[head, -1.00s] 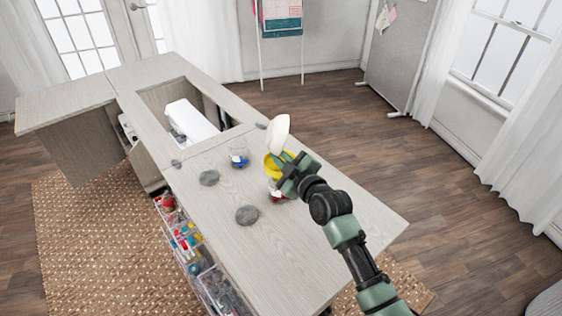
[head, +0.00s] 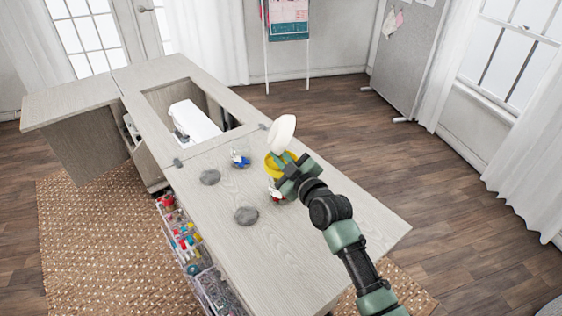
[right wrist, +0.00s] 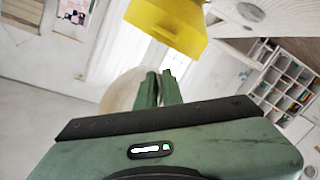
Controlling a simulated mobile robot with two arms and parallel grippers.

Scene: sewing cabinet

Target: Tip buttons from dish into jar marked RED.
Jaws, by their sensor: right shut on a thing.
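A white dish (head: 282,132) is steeply tilted, almost on edge, above a yellow funnel (head: 274,164) in the head view. My right gripper (head: 289,168) is shut on the dish. A clear jar with red on it or in it (head: 274,196) is under the funnel, partly hidden by my gripper. No marking on it is readable. In the right wrist view the dish (right wrist: 122,92) is pale behind my closed fingers (right wrist: 160,82), and the funnel (right wrist: 168,24) is at the top. No buttons can be made out in the dish. My left gripper is out of view.
A clear jar with blue (head: 240,158) stands to the left on the table (head: 330,225). Two grey discs (head: 246,215) (head: 210,177) lie nearby. A white sewing machine (head: 195,122) sits in the cabinet opening. The near right tabletop is clear.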

